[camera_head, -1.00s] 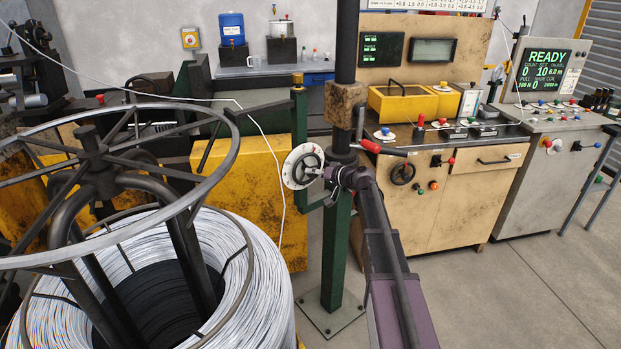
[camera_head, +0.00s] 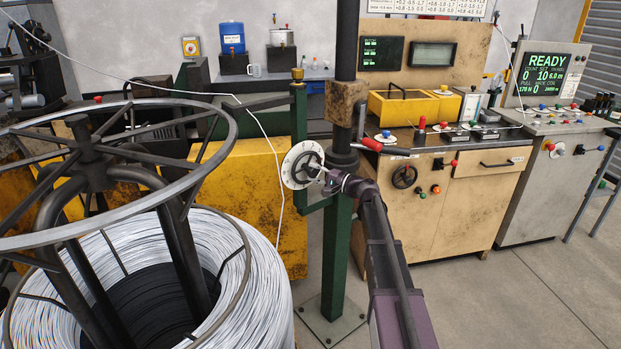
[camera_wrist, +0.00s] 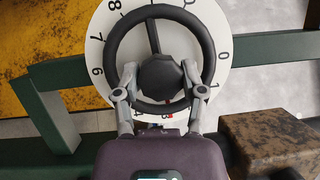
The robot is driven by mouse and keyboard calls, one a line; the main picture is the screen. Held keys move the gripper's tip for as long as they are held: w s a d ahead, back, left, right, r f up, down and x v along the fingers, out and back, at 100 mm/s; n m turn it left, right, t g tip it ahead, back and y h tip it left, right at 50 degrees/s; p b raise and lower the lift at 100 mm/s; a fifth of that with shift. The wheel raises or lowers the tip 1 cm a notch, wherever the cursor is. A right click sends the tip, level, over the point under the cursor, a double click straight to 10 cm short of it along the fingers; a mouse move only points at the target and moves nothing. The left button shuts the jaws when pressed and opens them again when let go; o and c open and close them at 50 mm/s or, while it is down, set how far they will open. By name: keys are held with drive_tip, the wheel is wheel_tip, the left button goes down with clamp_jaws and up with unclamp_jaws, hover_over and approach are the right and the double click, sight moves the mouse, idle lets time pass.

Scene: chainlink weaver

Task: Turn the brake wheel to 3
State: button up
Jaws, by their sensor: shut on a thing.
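The brake wheel (camera_head: 308,164) is a small black handwheel in front of a white numbered dial (camera_head: 288,167) on a green post. In the wrist view the wheel's black rim (camera_wrist: 207,40) and central hub (camera_wrist: 160,78) face me, with a thin spoke running up to the rim. Dial figures 6, 7 and 8 show at the left and 0 and 1 at the right; the lower dial is partly hidden, with a red mark there. My gripper (camera_wrist: 159,76) is shut on the hub, one finger on each side. In the head view it reaches the wheel from the right.
A wire coil (camera_head: 262,300) under a grey ring-topped reel (camera_head: 225,150) stands at the left. A rusty block (camera_wrist: 268,140) and red-handled lever (camera_head: 371,145) are close by. The bench panel (camera_head: 548,75) reads READY and PULL 170 N. Open floor (camera_head: 480,310) lies at the right.

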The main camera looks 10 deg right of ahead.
drive_tip(key=shift+s+m, duration=0.1)
drive_tip(key=shift+m, duration=0.4)
drive_tip(key=o, duration=1.1)
drive_tip(key=shift+o, duration=0.2)
drive_tip(key=shift+t, duration=0.3)
